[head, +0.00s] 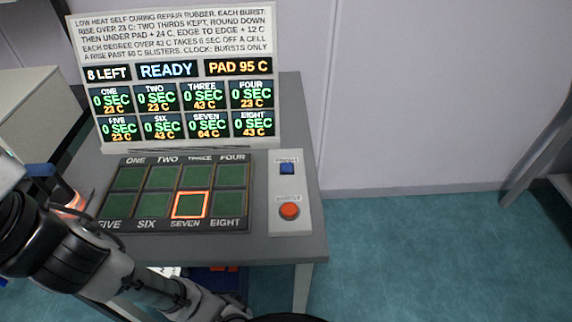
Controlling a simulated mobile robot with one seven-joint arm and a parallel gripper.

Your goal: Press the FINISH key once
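A grey key panel (275,190) is fixed on the right side of the table top. The small label by the blue key looks like FINISH; the label by the red button is too small to read surely. My arm reaches in from the bottom to the left edge, well left of both keys. My gripper's fingers cannot be made out there. A dark tool with a glowing orange end (70,204) is beside my arm; whether I hold it is unclear.
A dark tray (178,226) with several green cells lies left of the panel; cell SEVEN has a glowing orange outline. The display board (180,75) behind reads 8 LEFT, READY, PAD 95 C, all cells 0 SEC, SEVEN 64 C. Open floor (430,250) lies to the right.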

